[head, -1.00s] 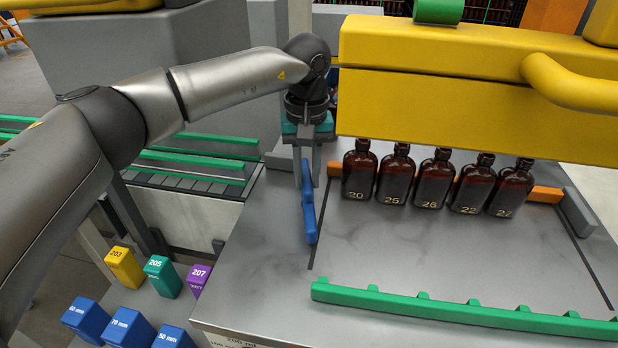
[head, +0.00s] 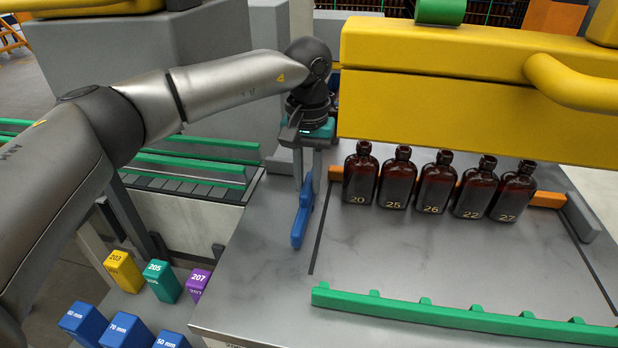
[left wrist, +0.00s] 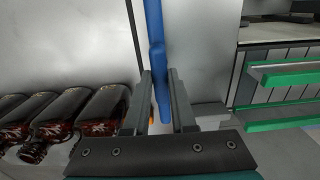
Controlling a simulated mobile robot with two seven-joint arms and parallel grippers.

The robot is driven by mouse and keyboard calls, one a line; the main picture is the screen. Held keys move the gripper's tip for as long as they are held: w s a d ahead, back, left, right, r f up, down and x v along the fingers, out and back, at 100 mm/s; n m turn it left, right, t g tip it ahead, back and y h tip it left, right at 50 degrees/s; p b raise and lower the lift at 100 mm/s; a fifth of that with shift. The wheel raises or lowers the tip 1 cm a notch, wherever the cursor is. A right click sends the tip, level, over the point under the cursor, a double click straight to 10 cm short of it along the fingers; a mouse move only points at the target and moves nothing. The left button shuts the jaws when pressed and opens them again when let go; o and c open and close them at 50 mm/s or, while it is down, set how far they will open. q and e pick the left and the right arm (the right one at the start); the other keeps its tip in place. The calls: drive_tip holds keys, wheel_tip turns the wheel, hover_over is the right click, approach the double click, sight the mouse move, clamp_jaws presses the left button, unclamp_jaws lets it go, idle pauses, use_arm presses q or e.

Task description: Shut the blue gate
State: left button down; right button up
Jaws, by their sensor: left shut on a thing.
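The blue gate (head: 301,218) is a narrow blue bar on the grey table, left of the bottles and the dark line on the table. Its near end points toward the front and slightly left. My left gripper (head: 307,178) points down at the gate's far part and is shut on it. In the left wrist view the gate (left wrist: 155,35) runs between the two fingers of my left gripper (left wrist: 162,95). The gate's far end is partly hidden by the fingers. My right gripper is not in view.
Amber bottles (head: 435,187) stand in a row before an orange rail (head: 546,197), under a yellow machine beam (head: 430,105). A green rail (head: 460,315) crosses the table front. Coloured blocks (head: 162,281) stand lower left. The table between bottles and green rail is clear.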

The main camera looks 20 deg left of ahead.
sight(308, 182)
use_arm(q)
drive_tip(key=c, duration=0.7)
unclamp_jaws()
drive_tip(key=shift+c, duration=0.2)
wheel_tip(308, 182, up, 15)
drive_tip(key=p, duration=0.1)
drive_tip(key=shift+r, duration=0.2)
